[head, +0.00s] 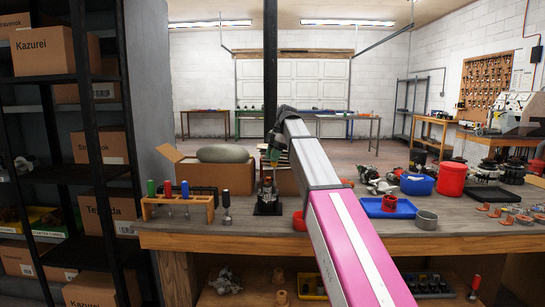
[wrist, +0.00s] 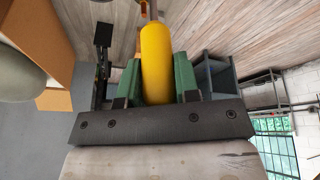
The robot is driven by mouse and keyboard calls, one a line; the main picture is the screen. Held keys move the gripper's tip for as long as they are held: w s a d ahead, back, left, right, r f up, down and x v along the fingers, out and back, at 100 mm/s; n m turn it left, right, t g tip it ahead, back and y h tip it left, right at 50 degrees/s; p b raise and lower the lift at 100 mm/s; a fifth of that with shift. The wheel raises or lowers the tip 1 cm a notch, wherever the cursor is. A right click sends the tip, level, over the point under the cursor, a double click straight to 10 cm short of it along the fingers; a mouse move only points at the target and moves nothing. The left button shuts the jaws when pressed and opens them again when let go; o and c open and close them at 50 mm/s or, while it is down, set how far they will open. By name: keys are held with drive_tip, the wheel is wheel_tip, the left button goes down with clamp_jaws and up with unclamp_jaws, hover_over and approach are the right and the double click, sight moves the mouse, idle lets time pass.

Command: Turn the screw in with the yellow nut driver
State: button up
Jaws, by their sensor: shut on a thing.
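The yellow nut driver (wrist: 157,60) is between the green fingers of my gripper (wrist: 158,78) in the wrist view. My gripper is shut on its handle, and a grey shaft runs on from the handle's far end to the picture's top edge. In the head view my gripper (head: 274,152) is above a small unit on a black stand (head: 267,198) on the workbench. The driver's tip and the screw cannot be made out, so I cannot tell whether they touch.
A wooden rack (head: 180,207) with several coloured drivers stands left of the stand on the workbench (head: 220,237). An open cardboard box (head: 200,172) with a grey rounded thing is behind. Right are a blue tray (head: 388,208), blue bin (head: 416,184) and red bin (head: 451,180).

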sight(273, 165)
drive_tip(key=shift+f, duration=0.1)
drive_tip(key=shift+w+f, duration=0.15)
drive_tip(key=shift+f, duration=2.15)
drive_tip(key=m+t, duration=0.1)
drive_tip(key=m, duration=0.3)
drive_tip(key=shift+t, duration=0.3)
drive_tip(key=m, duration=0.1)
drive_tip(key=m+t, duration=0.1)
drive_tip(key=m, duration=0.1)
drive_tip(key=shift+w, duration=0.25)
drive_tip(key=m+t, duration=0.1)
drive_tip(key=m, duration=0.4)
drive_tip(key=m+t+h, duration=0.1)
drive_tip(key=m, duration=0.1)
drive_tip(key=shift+w+d+t, duration=0.1)
drive_tip(key=shift+w+t, duration=0.1)
drive_tip(key=shift+t, duration=0.1)
